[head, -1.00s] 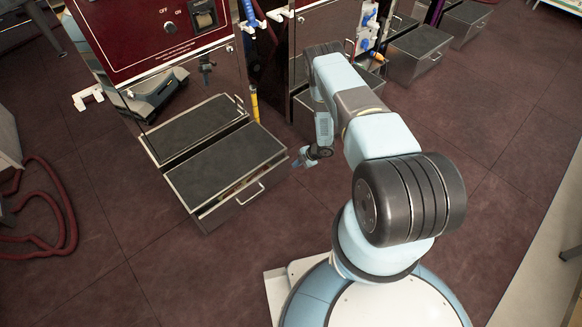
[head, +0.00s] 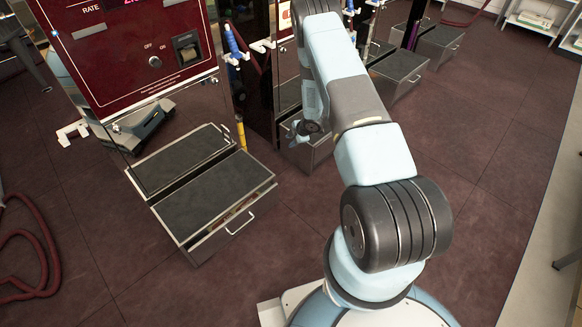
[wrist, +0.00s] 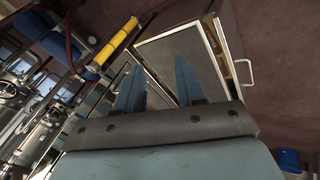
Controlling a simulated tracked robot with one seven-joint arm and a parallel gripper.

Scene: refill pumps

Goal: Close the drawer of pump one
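A drawer with a dark grey top and metal rim (head: 215,200) stands out from the foot of the pump with the dark red panel (head: 120,50). Its wire handle (head: 240,222) is on its front face, and coloured contents show in a narrow gap under the top. No number is readable on the pump. My gripper (head: 297,134) is above the floor, to the right of and behind the handle, apart from the drawer. In the wrist view the two blue fingers (wrist: 158,88) are spread and empty. The drawer (wrist: 180,50) and its handle (wrist: 244,73) show beyond them.
A yellow-handled nozzle (head: 240,131) hangs beside the pump, close to the drawer. Further pumps with drawers, such as this grey one (head: 398,72), stand to the right. A red hose (head: 38,250) lies at the left. The floor before the drawer is clear.

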